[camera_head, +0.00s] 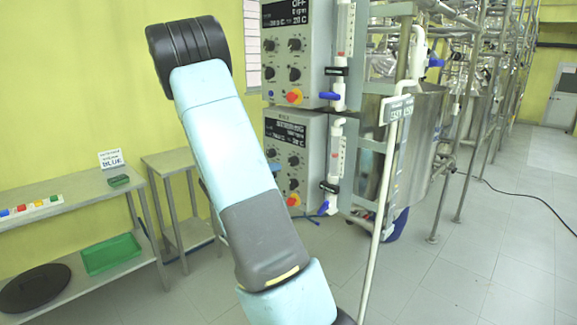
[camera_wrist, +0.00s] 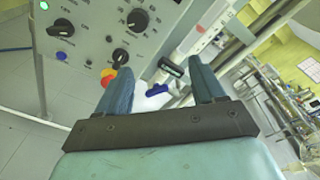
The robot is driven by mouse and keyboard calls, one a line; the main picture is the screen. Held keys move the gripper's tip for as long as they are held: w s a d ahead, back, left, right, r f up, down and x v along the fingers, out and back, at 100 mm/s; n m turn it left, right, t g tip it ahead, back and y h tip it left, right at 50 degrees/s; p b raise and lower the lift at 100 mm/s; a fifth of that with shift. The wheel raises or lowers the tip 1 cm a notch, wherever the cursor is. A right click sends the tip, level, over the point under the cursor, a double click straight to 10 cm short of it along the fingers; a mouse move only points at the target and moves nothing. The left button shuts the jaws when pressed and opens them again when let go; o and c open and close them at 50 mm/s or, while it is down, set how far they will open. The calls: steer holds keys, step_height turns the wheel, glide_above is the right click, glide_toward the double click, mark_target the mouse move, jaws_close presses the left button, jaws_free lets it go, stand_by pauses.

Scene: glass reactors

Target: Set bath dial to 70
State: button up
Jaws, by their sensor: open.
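In the wrist view a grey control panel (camera_wrist: 85,75) stands in front of my gripper (camera_wrist: 162,82). Its large black dial (camera_wrist: 138,20), ringed by printed numbers, is at the top, beyond the fingertips. A second black knob (camera_wrist: 120,57) sits below it, and a third knob (camera_wrist: 61,27) is at the left. Which is the bath dial, and its exact setting, I cannot read for certain. My gripper is open and empty, its fingers apart. In the head view two control boxes are stacked, an upper box (camera_head: 282,71) and a lower box (camera_head: 307,158); my gripper is hidden there.
A red and yellow button (camera_wrist: 108,75) is near the left finger. A blue valve handle (camera_wrist: 158,90) shows between the fingers, beside a white pipe (camera_wrist: 213,36). In the head view a steel frame and vessel (camera_head: 420,115) stand right of the boxes; a bench (camera_head: 75,200) is at left.

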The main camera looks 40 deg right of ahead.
mark_target(291, 163)
steer(key=w+d+n, duration=0.1)
steer(key=d, duration=0.4)
steer(key=w+d+f+n+t, duration=0.1)
steer(key=w+d, duration=0.1)
steer(key=d, duration=0.2)
steer(key=w+d+f+n+h, duration=0.1)
steer(key=w+d, duration=0.1)
steer(key=d, duration=0.3)
steer(key=shift+w+d+f+n+t, duration=0.2)
steer(key=shift+d+n+t, duration=0.1)
steer(key=c, duration=1)
steer(key=shift+a, duration=0.2)
steer(key=shift+c, duration=0.3)
steer(key=shift+d, duration=0.1)
